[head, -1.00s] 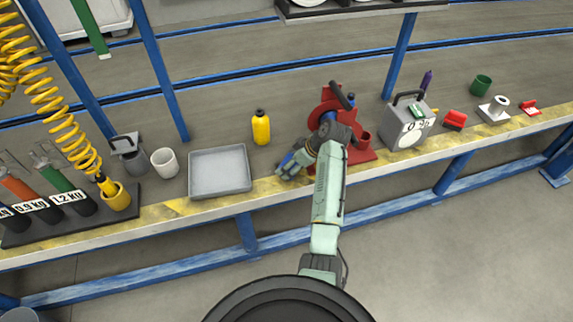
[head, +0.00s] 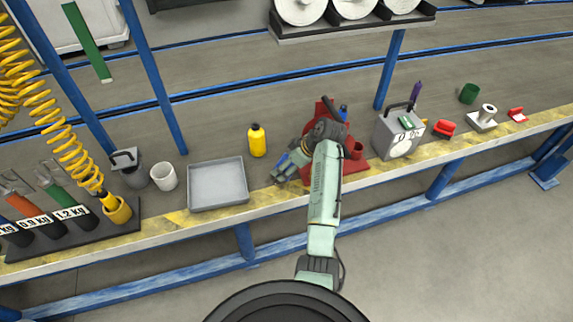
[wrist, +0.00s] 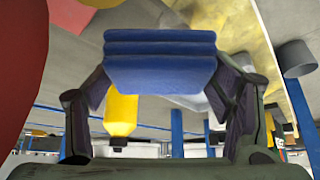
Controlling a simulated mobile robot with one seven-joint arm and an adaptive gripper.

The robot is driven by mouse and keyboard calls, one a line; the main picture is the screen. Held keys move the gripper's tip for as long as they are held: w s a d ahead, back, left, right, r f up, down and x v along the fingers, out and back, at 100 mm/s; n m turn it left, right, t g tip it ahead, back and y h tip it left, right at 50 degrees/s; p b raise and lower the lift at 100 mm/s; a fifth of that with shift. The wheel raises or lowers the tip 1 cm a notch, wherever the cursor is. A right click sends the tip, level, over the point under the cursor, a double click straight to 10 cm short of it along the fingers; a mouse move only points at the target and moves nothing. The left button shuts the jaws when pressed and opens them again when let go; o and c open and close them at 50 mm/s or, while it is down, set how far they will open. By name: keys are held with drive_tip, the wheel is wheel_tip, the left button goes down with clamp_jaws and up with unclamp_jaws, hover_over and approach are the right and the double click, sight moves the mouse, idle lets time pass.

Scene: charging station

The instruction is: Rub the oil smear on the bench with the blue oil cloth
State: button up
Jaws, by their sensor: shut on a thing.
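The blue oil cloth (wrist: 160,60) is a folded pad held between the two fingers of my gripper (wrist: 162,78) in the wrist view. In the head view my gripper (head: 284,168) is low over the front part of the bench (head: 130,215), between the grey tray and the red vise. Only a bit of blue shows at its fingers there. I cannot tell whether the cloth touches the bench. I cannot make out the oil smear in either view; the gripper and arm cover part of the bench.
A yellow bottle (head: 257,141) stands just behind and left of my gripper. The grey tray (head: 217,184) is to the left, the red vise (head: 355,163) close on the right. A grey box with a dial (head: 398,133) stands farther right. Bare bench lies behind the tray.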

drive_tip(key=shift+r, duration=1.5)
